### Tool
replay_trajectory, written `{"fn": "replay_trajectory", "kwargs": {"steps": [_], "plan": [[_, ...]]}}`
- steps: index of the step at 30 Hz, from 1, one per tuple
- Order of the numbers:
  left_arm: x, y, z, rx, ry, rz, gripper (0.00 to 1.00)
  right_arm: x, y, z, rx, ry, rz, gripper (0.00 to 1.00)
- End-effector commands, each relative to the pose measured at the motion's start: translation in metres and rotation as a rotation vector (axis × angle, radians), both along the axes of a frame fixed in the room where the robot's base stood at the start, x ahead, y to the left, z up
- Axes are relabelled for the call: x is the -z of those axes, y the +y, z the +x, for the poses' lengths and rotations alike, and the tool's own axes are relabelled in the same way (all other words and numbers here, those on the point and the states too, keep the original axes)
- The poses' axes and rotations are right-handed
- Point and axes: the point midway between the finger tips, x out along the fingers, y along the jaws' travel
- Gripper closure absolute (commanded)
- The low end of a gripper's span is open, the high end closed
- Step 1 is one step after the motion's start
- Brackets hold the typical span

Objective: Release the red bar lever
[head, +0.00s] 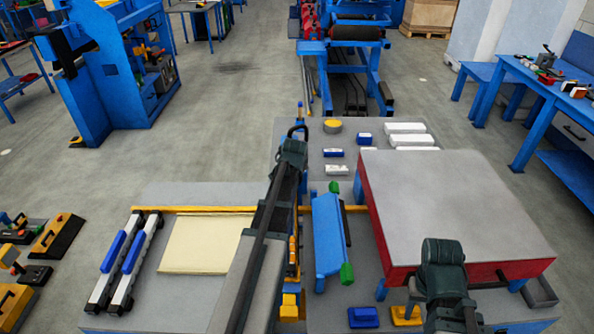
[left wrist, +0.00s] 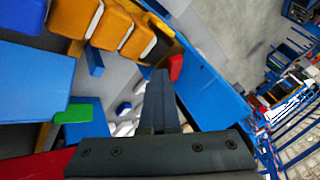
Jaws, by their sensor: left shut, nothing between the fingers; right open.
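A small red piece (left wrist: 176,67) shows in the left wrist view, just right of my left gripper's fingertips, beside a blue rail. It may be the end of the red bar lever; I cannot tell whether the fingers touch it. No red lever can be made out in the head view, where my left arm covers part of the panel's middle. My left gripper (left wrist: 160,78) is shut and empty; in the head view it (head: 298,130) reaches over the bench, pointing away. My right gripper (head: 443,262) is open and empty, over the front of the red-sided block at the right.
The red-sided block (head: 450,195) with a grey top fills the right of the bench. A blue panel with green ends (head: 328,235) stands left of it. A cream sheet (head: 205,245) and two blue-handled bars (head: 125,262) lie at left. White blocks (head: 405,128) lie at the back.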

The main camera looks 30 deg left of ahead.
Motion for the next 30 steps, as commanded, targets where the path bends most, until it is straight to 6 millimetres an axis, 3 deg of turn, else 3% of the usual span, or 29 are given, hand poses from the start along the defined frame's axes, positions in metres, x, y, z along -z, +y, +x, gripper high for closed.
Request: {"fn": "replay_trajectory", "kwargs": {"steps": [14, 30], "plan": [[-0.001, 0.001, 0.000, 0.009, -0.002, 0.004, 1.00, 0.000, 0.000, 0.000, 0.000, 0.000, 0.000, 0.50], [0.000, -0.014, 0.005, 0.009, -0.002, 0.001, 1.00, 0.000, 0.000, 0.000, 0.000, 0.000, 0.000, 0.50]]}}
